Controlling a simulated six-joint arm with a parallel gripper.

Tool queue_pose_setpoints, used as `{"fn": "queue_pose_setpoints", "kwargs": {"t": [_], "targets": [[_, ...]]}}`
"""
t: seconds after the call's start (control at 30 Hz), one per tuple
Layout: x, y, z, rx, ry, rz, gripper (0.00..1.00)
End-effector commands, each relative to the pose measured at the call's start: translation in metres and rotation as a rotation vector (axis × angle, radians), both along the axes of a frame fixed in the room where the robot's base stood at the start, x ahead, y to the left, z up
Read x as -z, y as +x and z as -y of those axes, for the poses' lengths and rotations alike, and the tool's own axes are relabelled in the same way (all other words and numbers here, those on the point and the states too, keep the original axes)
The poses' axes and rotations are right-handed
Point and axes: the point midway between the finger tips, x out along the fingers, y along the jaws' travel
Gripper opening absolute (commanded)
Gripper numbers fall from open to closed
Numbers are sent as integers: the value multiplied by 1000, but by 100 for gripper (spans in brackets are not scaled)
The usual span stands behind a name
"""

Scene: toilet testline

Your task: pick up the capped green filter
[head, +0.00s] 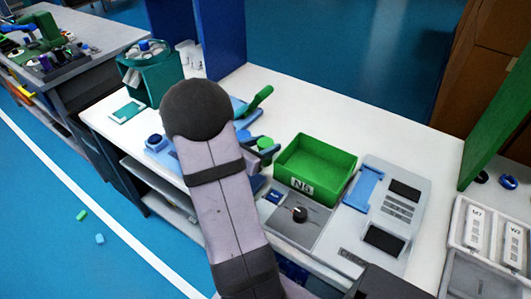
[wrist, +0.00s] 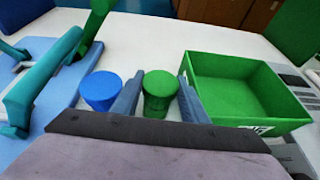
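The capped green filter (wrist: 160,88) stands upright between the two blue-grey fingers of my gripper (wrist: 161,92) in the wrist view. The fingers are spread, one on each side, with a narrow gap showing at the left; contact at the right cannot be told. In the head view the filter's green top (head: 265,143) shows just right of my arm, which hides much of the gripper. A blue-capped piece (wrist: 101,88) stands just left of the left finger.
A blue fixture with teal arms (wrist: 42,85) is at the left. A grey device (head: 385,215) lies right of the bin. The white table behind is mostly clear.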

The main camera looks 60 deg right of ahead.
Motion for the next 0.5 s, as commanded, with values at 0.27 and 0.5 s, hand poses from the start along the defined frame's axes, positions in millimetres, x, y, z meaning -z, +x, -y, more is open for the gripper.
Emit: {"fn": "queue_pose_setpoints", "kwargs": {"t": [0.27, 0.5], "targets": [[0, 0, 0, 0, -1, 0, 15], [-8, 0, 0, 1, -2, 3, 15]]}}
